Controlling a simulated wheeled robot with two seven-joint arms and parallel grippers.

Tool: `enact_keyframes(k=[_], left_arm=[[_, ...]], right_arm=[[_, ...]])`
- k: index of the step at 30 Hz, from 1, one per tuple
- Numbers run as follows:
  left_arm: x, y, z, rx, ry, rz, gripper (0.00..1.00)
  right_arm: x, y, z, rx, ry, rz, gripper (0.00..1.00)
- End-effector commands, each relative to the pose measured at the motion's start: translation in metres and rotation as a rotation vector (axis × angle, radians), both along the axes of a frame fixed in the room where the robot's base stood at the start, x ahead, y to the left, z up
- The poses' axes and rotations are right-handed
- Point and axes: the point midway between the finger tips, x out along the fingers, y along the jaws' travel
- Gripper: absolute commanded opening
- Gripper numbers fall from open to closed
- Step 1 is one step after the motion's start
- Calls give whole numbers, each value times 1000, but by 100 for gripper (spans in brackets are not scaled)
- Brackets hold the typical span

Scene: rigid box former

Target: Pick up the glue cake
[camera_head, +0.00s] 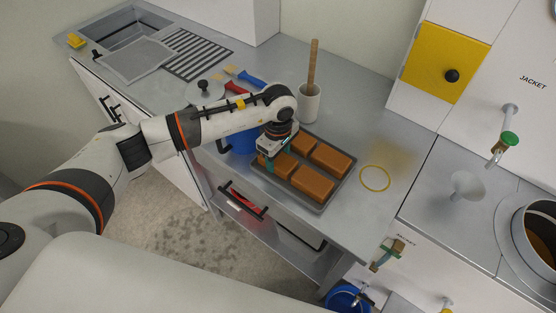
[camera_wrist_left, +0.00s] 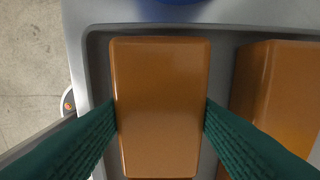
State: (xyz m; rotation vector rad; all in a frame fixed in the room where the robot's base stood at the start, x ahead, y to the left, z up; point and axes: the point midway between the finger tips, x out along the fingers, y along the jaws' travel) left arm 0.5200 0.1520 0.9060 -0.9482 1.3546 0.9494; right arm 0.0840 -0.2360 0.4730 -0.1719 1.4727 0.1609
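Several orange-brown glue cakes lie in a dark tray (camera_head: 322,207) on the metal counter. My left gripper (camera_head: 279,157) points down over the tray's left end, at the glue cake (camera_head: 281,168) there. In the left wrist view this cake (camera_wrist_left: 160,100) lies between the two dark green fingers (camera_wrist_left: 160,112), one along each long side. The fingertips look very close to its sides; whether they press on it I cannot tell. The cake appears to be within the tray. My right gripper is not in view.
A neighbouring cake (camera_wrist_left: 285,95) is close to the right finger. A pot with a wooden handle (camera_head: 309,103) stands behind the tray, and a blue container (camera_head: 242,141) is beside it. A yellow ring (camera_head: 375,178) lies on the counter to the right.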

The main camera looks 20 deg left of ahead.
Motion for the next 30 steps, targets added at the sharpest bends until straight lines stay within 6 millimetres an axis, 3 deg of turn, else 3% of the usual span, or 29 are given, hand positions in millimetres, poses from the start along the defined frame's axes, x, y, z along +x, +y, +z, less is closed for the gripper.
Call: enact_keyframes(k=[1,4,13,24,30], left_arm=[[0,0,0,0,-1,0,37],[0,0,0,0,-1,0,23],[1,0,7,0,-4,0,22],[2,0,74,-1,-8,-1,22],[1,0,97,-1,-3,0,22]], right_arm=[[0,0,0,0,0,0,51],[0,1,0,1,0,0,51],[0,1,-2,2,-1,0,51],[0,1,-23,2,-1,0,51],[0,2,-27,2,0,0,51]])
